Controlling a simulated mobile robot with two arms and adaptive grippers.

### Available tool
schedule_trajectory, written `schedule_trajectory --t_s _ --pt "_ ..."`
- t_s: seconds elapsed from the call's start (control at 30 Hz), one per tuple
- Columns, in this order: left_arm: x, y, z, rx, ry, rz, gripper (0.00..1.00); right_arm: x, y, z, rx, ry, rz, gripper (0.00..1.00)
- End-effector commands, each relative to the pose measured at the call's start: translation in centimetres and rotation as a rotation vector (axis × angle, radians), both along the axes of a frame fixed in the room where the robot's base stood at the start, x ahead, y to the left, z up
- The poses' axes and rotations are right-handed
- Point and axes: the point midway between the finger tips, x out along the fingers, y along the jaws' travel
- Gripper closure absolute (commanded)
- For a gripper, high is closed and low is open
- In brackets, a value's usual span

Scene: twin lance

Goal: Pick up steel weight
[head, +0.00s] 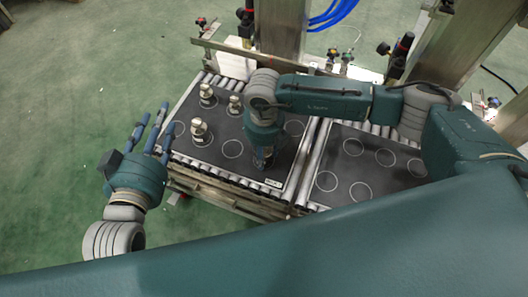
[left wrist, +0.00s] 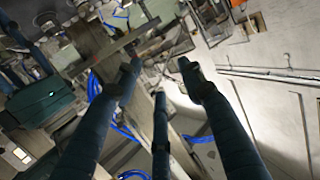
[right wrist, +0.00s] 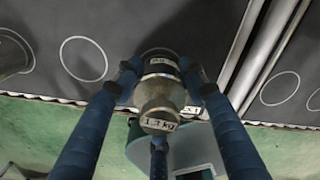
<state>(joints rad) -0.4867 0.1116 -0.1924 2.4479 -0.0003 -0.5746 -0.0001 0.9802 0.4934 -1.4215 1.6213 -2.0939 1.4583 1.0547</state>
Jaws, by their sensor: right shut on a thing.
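A steel weight (right wrist: 160,92) with white labels sits between the fingers of my right gripper (right wrist: 158,82), which is shut on it. In the head view my right gripper (head: 264,160) is low over the left dark mat (head: 262,180) and mostly hides that weight. I cannot tell whether the weight touches the mat. Other steel weights stand on the mat: one at the front left (head: 199,132), one at the back (head: 207,96) and a smaller one (head: 235,105). My left gripper (head: 153,128) is open and empty, left of the mat; its spread fingers show in the left wrist view (left wrist: 160,85).
A second dark mat (head: 335,190) with empty white circles lies to the right, across metal rollers (head: 308,160). Steel posts (head: 280,30) and valves stand behind. Part of another weight (right wrist: 12,55) shows at the left edge of the right wrist view. Green floor is clear at left.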

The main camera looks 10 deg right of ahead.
Motion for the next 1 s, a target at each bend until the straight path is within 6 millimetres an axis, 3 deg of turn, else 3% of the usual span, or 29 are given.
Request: schedule_trajectory --t_s 0.27,0.47,0.67,1.0 --pt "-0.1 0.1 -0.2 0.004 0.017 0.001 0.60 0.2 0.2 0.8 0.004 -0.005 0.001 1.00" --pt "-1.4 0.8 -3.4 0.038 0.160 0.009 0.60 0.2 0.1 2.9 0.003 -0.007 0.001 1.00" --pt "-4.2 2.1 -7.5 0.087 0.368 0.024 0.60 0.3 0.1 6.6 0.005 -0.008 0.001 1.00" --pt "-11.5 4.7 -13.2 0.168 0.735 0.050 0.60 0.3 0.1 13.5 0.004 -0.008 0.000 1.00"
